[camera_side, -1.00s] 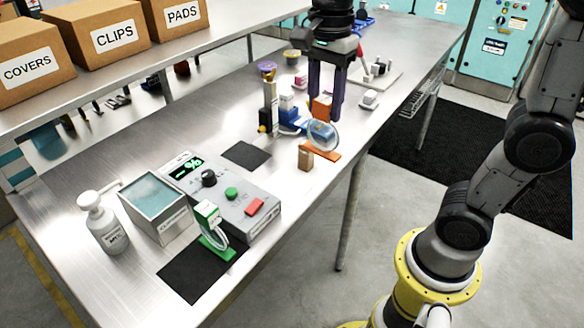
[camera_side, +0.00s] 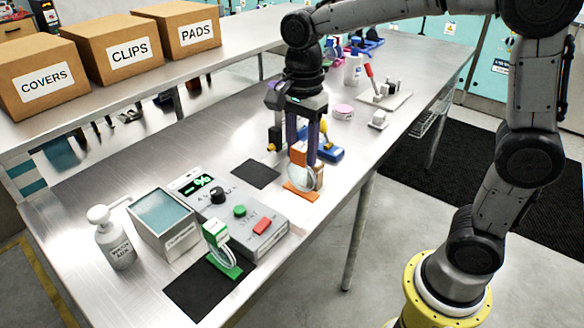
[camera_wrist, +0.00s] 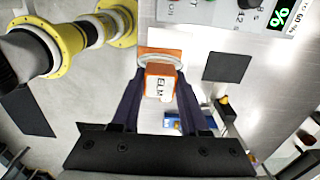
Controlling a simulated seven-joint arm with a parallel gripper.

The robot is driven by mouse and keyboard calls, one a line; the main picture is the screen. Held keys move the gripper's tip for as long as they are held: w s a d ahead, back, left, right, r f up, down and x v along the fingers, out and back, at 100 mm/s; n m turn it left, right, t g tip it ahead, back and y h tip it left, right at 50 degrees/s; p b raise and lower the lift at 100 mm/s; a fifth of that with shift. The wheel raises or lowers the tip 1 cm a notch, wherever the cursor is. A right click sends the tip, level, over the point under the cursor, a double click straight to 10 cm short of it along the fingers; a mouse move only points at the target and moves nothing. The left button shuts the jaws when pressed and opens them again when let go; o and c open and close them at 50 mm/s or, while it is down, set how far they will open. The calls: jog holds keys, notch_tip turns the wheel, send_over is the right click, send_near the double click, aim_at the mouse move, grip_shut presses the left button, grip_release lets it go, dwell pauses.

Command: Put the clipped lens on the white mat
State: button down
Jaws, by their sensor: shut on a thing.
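My gripper (camera_side: 303,145) is shut on an orange clip (camera_side: 299,156). The clip has an orange foot plate (camera_side: 300,193), and a clear round lens (camera_side: 318,176) shows at its lower end. In the wrist view, the clip's labelled orange body (camera_wrist: 160,84) sits between the fingers, with a pale ring beyond it. A plain white patch, seemingly the white mat (camera_wrist: 178,45), lies just beyond the clip there; glare blurs it in the side view. I cannot tell whether the foot plate touches the surface. A similar green clip with a lens (camera_side: 218,250) stands on a black mat (camera_side: 208,292).
A grey control box (camera_side: 240,222), a metal basin (camera_side: 163,222) and a pump bottle (camera_side: 113,240) stand at the left. A small black mat (camera_side: 256,174) lies left of my gripper. A blue item (camera_side: 331,153) and a pink disc (camera_side: 342,111) are close behind. Boxes line the shelf.

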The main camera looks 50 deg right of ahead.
aim_at(292, 184)
jog(key=shift+w+a+f, duration=0.1)
jog(key=shift+w+f, duration=0.75)
jog(key=shift+f, duration=0.15)
jog(key=shift+w+f, duration=0.15)
jog(key=shift+f, duration=0.75)
jog(key=shift+w+f, duration=0.1)
jog(key=shift+f, duration=0.8)
jog(key=shift+f, duration=0.2)
jog(key=shift+c, duration=2.1)
grip_release()
jog(key=shift+r, duration=0.15)
